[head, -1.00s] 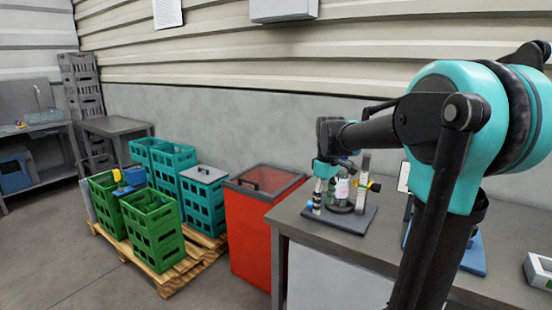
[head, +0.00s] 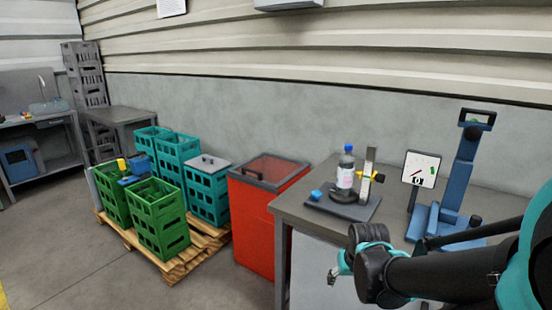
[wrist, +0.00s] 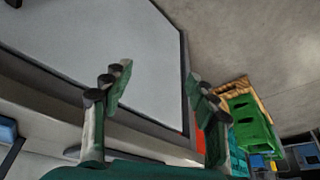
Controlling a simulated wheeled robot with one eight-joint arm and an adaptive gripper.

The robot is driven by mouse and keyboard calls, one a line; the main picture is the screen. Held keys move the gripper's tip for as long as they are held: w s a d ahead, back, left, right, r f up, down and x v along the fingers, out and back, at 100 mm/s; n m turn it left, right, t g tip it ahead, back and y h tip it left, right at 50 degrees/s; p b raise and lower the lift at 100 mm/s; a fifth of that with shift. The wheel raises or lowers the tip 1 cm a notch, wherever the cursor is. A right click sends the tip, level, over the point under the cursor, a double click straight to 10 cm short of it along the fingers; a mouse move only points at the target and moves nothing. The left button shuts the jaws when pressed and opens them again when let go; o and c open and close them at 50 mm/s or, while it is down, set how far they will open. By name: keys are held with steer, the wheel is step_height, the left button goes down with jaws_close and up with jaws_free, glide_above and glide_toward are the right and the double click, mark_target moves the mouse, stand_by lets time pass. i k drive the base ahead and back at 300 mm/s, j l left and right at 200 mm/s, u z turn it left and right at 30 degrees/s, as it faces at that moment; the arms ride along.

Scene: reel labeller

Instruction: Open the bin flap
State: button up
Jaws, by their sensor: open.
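The red bin (head: 262,222) stands at the left end of the workbench. Its flap (head: 272,168), a reddish panel in a dark frame with a black handle (head: 252,173), lies flat and shut on top. My gripper (head: 334,276) is in front of the bench, to the right of the bin and below its top, apart from it. In the wrist view my gripper (wrist: 158,84) has its fingers spread, with nothing between them. Only a small red strip of the bin (wrist: 200,141) shows there, behind the right finger; the flap cannot be made out in that view.
Left of the bin, green crates (head: 157,218) and teal crates (head: 207,192) stand on a pallet (head: 178,268). Floor in front is clear.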

mark_target(232, 171)
steer(key=i+j, duration=0.15)
steer(key=j, duration=0.15)
steer(key=i+j+z, duration=0.1)
steer(key=j, duration=0.25)
steer(key=i+j+z, duration=0.1)
steer(key=j, duration=0.25)
steer(key=i+j, duration=0.2)
steer(key=i+j+z, duration=0.1)
steer(key=j, duration=0.35)
steer(key=i+j, duration=0.15)
steer(key=j, duration=0.2)
steer(key=z, duration=0.05)
